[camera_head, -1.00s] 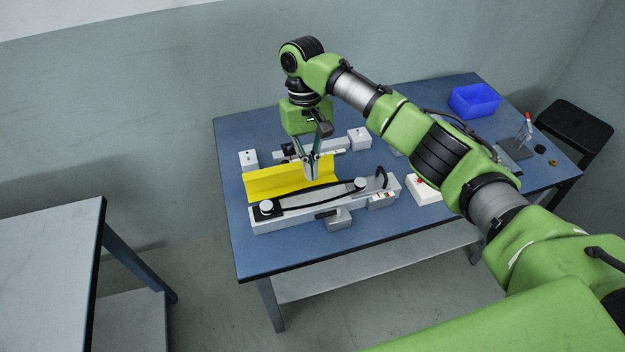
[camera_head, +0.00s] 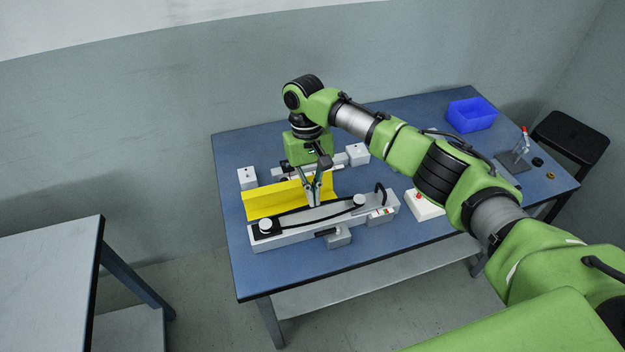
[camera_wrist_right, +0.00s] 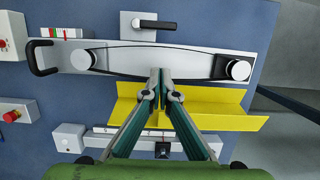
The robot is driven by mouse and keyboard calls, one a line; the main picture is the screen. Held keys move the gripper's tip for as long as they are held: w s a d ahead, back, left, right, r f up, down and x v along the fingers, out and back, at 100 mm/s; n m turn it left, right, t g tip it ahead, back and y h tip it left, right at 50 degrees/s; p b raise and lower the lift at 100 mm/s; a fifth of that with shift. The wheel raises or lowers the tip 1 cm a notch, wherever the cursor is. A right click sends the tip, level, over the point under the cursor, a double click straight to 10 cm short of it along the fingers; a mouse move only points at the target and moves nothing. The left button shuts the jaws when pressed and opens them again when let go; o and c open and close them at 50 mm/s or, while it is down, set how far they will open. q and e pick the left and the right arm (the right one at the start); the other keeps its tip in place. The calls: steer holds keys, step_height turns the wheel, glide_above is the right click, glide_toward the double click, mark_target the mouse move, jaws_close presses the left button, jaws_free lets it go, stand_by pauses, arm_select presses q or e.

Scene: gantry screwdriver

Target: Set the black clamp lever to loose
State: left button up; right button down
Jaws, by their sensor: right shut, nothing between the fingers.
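The black clamp lever (camera_head: 326,233) sits on a small grey block (camera_head: 339,238) at the front side of the grey belt unit (camera_head: 290,236). In the right wrist view the lever (camera_wrist_right: 155,24) lies along its block, roughly parallel to the belt unit. My right gripper (camera_head: 314,204) points down with its fingertips together and empty. My left gripper is not in view.
A black arched handle (camera_wrist_right: 40,48) stands at one end of the belt unit, and round knobs (camera_wrist_right: 237,70) rise from it. A white box with a red button (camera_head: 424,206) is to the right. A blue bin (camera_head: 472,115) stands at the back. The table front is clear.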

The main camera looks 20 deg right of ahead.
mark_target(319, 226)
steer(key=x, duration=0.3)
steer(key=shift+s+f+p, duration=0.2)
steer(key=shift+f+p, duration=0.05)
steer(key=shift+p, duration=0.05)
steer(key=shift+s+r+p, duration=0.15)
steer(key=shift+s+p, duration=0.35)
steer(key=shift+s, duration=0.4)
steer(key=shift+s+d+p, duration=0.1)
steer(key=shift+s+p, duration=0.2)
steer(key=shift+s, duration=0.4)
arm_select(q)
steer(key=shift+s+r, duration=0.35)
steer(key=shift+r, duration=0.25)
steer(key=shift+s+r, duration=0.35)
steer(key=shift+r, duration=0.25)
arm_select(e)
steer(key=shift+s, duration=0.25)
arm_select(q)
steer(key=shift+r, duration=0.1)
